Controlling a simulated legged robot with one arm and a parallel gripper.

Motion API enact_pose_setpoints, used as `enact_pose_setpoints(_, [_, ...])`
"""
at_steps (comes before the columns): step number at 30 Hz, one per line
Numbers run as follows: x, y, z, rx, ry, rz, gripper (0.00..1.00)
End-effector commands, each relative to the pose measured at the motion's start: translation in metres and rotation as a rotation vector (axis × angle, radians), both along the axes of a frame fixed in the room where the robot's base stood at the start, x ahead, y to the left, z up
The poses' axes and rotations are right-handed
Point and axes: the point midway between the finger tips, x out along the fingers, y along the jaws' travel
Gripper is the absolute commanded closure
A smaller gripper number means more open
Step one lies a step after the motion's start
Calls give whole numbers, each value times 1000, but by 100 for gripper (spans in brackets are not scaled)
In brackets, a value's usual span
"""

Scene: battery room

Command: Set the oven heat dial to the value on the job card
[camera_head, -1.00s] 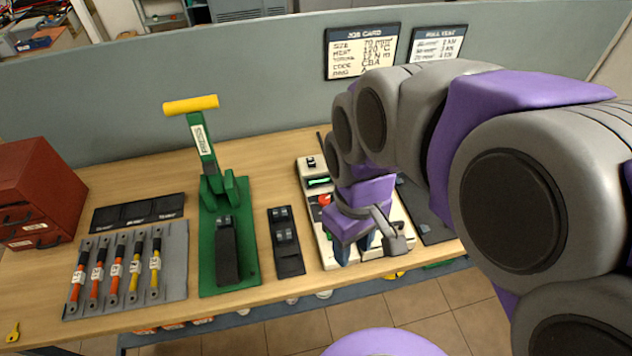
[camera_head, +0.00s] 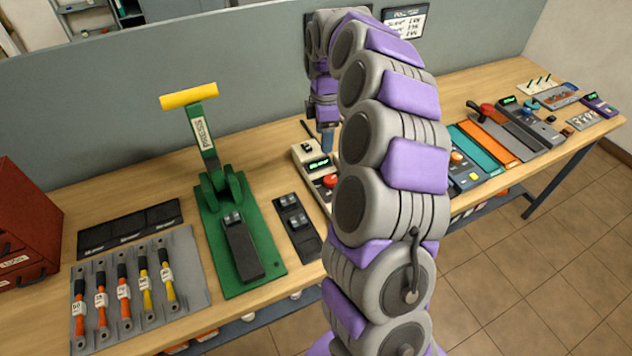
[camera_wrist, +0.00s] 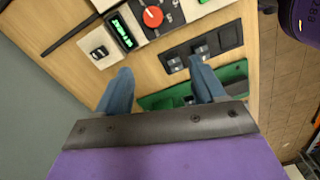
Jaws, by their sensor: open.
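A cream unit (camera_head: 301,152) with a lit green display (camera_head: 318,163) and a red round knob (camera_head: 330,181) stands on the bench, partly hidden by my arm. The wrist view shows the knob (camera_wrist: 152,16), display (camera_wrist: 121,30) and a black rocker switch (camera_wrist: 97,52) at the top. The knob's setting is unreadable. My gripper (camera_head: 327,140) is above the back of the unit, its blue fingers pointing down. In the wrist view my gripper (camera_wrist: 160,66) is open and empty, apart from the knob. My arm hides the job card's text.
A green press (camera_head: 240,220) with a yellow handle stands left of the unit, with a black two-switch plate (camera_head: 297,227) between. A grey partition (camera_head: 110,110) runs behind the bench. More devices (camera_head: 520,125) stand at the right.

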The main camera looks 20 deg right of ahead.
Motion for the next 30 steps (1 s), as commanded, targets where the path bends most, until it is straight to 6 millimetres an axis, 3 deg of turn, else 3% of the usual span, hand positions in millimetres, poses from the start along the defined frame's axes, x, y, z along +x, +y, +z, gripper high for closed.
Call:
enact_pose_setpoints(3, [5, -18, -7, -2, -4, 13, 31])
enact_pose_setpoints(7, [4, -27, -18, 5, 1, 16, 31])
enact_pose_setpoints(20, [4, -4, -96, -14, 5, 19, 31])
enact_pose_setpoints(30, [4, -20, -159, 1, 2, 15, 31])
